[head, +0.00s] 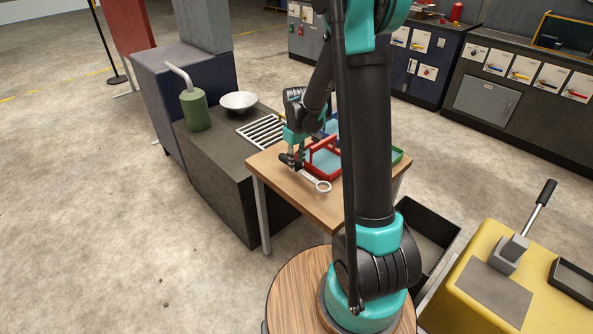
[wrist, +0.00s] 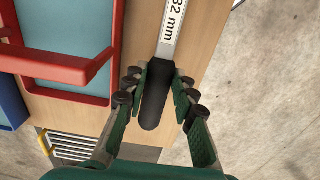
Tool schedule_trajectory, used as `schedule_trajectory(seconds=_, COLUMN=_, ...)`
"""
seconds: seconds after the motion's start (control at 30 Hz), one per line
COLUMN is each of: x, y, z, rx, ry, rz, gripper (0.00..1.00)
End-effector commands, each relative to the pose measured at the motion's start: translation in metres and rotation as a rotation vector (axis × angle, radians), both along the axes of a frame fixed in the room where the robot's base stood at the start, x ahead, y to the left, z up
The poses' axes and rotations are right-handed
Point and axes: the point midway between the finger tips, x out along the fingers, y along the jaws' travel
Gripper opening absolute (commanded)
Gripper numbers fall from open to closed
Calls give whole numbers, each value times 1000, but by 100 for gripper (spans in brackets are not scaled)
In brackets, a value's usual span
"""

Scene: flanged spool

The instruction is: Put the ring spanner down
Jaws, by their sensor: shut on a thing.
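The ring spanner (head: 322,186) has a pale metal ring and shank. In the wrist view its shank (wrist: 172,32) reads "32 mm" and its black handle (wrist: 154,95) lies between my fingers. My gripper (head: 290,160), also in the wrist view (wrist: 160,85), is shut on the black handle. The spanner is over the front left part of the wooden table (head: 313,206), its ring pointing toward the front right. I cannot tell whether it touches the tabletop or hangs slightly above it.
A red-rimmed tray (head: 323,153) with a blue floor stands close beside the spanner. A green-edged tray (head: 397,157) and a blue one (head: 332,126) are beyond. Left is a dark cabinet (head: 228,178) with a grille, white bowl (head: 238,101) and green can (head: 196,110). The table front is bare.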

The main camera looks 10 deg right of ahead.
Motion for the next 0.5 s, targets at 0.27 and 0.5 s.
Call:
schedule_trajectory(seconds=0.27, x=0, y=0, z=-31, rx=0, ry=0, rz=0, gripper=0)
schedule_trajectory(seconds=0.5, x=0, y=0, z=-39, rx=0, ry=0, rz=0, gripper=0)
